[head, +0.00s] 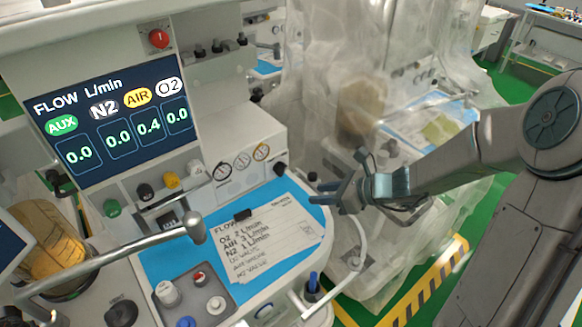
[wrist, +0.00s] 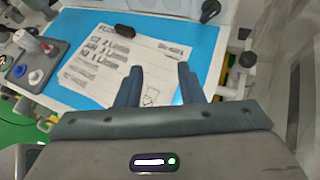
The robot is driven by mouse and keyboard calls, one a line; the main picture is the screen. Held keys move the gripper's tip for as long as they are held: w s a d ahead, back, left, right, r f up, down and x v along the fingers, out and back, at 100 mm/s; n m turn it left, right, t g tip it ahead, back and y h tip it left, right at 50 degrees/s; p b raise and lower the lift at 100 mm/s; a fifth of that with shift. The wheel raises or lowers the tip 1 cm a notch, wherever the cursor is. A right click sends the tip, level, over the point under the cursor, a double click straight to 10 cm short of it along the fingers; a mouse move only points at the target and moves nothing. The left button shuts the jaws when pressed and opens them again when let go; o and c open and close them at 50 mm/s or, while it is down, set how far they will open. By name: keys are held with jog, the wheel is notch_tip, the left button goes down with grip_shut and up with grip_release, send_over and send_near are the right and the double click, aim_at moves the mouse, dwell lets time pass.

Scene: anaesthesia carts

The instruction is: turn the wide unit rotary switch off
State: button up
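The wide unit is probably the white machine (head: 235,110) with the flow screen (head: 110,122), but I cannot tell which control is its rotary switch. Candidates in the head view are a round black knob (head: 121,313) at the lower left and a dark control (head: 167,219) below the row of coloured knobs. My gripper (head: 318,193) is right of the machine's blue work surface, near its right edge, and apart from both candidates. In the wrist view my gripper (wrist: 158,72) has its fingers apart, with nothing between them, above the paper sheet.
A handwritten sheet (head: 258,240) lies on the blue mat (head: 160,262). A grey metal arm (head: 120,255) crosses the front left. A small box with coloured knobs (head: 205,302) stands in front. Clear plastic sheeting (head: 330,60) hangs over equipment behind my arm.

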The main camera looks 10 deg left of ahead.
aim_at(285, 169)
jog(key=w+m+t, duration=0.1)
jog(key=w+m, duration=0.1)
jog(key=m, duration=0.1)
jog(key=w+f+m+t+y, duration=0.1)
jog(key=w+m, duration=0.1)
jog(key=w+f+m+t, duration=0.1)
jog(key=w+m, duration=0.1)
jog(key=m, duration=0.1)
jog(key=shift+w+d+m+t, duration=0.2)
jog(key=shift+d+m+t, duration=0.1)
jog(key=shift+d+t, duration=0.1)
jog(key=shift+w+a, duration=0.15)
jog(key=shift+w, duration=0.05)
jog(key=x, duration=1.3)
jog(key=shift+a+p, duration=0.2)
jog(key=shift+p, duration=0.1)
grip_shut()
